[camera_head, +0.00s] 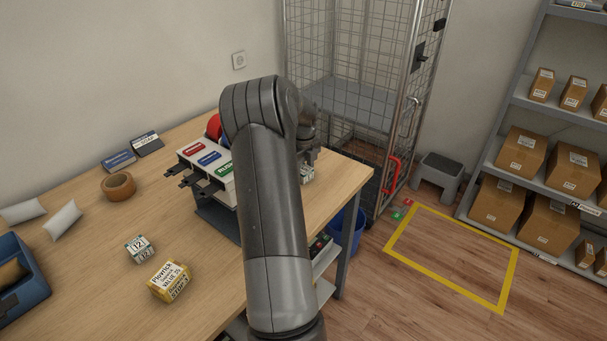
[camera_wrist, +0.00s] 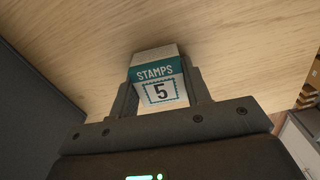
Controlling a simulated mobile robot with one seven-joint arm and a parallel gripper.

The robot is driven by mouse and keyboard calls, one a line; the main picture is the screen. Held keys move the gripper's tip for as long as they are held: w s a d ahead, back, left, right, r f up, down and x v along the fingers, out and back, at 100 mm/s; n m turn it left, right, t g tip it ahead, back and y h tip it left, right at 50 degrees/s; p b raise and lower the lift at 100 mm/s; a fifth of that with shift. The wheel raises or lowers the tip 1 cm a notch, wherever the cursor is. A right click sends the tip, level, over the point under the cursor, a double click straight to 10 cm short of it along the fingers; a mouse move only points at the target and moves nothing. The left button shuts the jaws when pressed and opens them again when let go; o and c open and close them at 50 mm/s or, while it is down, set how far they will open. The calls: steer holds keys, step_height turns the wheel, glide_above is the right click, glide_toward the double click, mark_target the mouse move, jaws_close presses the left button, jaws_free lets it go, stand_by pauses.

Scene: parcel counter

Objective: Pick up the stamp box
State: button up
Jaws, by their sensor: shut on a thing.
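The stamp box (camera_wrist: 160,85) is white with a teal band reading "STAMPS" and a large "5". In the wrist view it sits between the two fingers of my gripper (camera_wrist: 160,101), which is shut on it. In the head view my gripper (camera_head: 308,158) is at the far right end of the wooden counter (camera_head: 345,178), mostly hidden behind my arm. A small part of the stamp box (camera_head: 307,175) shows below it. I cannot tell whether the box touches the counter top.
A white rack with coloured labels (camera_head: 210,158) stands left of my arm. Brown tape (camera_head: 118,186), a green-and-white box (camera_head: 139,248) and a yellow-and-white box (camera_head: 170,281) lie on the counter. A wire cage (camera_head: 350,95) stands behind the counter's right end. A blue bin (camera_head: 347,228) is below.

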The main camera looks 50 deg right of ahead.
mark_target(306, 169)
steer(key=c, duration=0.4)
steer(key=shift+o, duration=0.2)
steer(key=shift+r, duration=0.3)
steer(key=r, duration=0.4)
steer(key=shift+s+d, duration=0.1)
steer(key=shift+s, duration=0.25)
steer(key=s+d+r, duration=0.1)
steer(key=s+r, duration=0.5)
steer(key=s, duration=0.4)
steer(key=shift+s+d+r, duration=0.25)
steer(key=shift+s+d, duration=0.15)
